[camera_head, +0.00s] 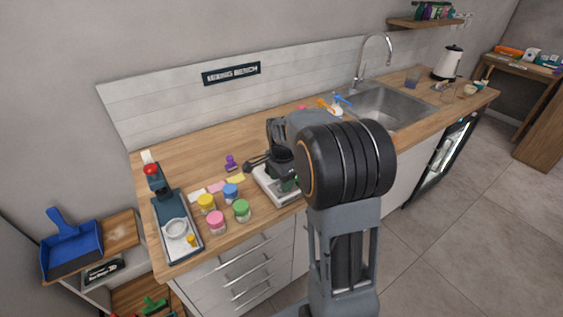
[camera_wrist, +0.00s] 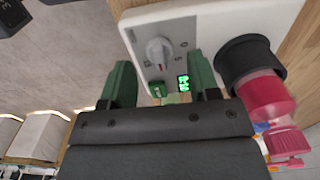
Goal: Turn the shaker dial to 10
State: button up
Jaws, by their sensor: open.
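The shaker (camera_head: 272,187) is a pale, flat device on the wooden counter, partly hidden behind my arm in the head view. In the wrist view its white panel (camera_wrist: 202,25) carries a grey round dial (camera_wrist: 159,52) with marks around it. A small green-lit display (camera_wrist: 183,83) sits below the dial; its figures are too small to read surely. A black round holder (camera_wrist: 250,62) on the shaker has a pink-red vessel (camera_wrist: 268,97) by it. My gripper (camera_wrist: 162,80) is open, its two green fingers apart at either side of the dial's lower area, nothing between them touching the dial visibly.
Jars with yellow, pink, blue and green lids (camera_head: 215,222) stand left of the shaker. A dark device with a red knob (camera_head: 174,220) is at the counter's left end. A sink (camera_head: 395,108) lies to the right.

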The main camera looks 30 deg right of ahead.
notch_tip(320, 180, up, 12)
dwell(0.4)
dwell(0.5)
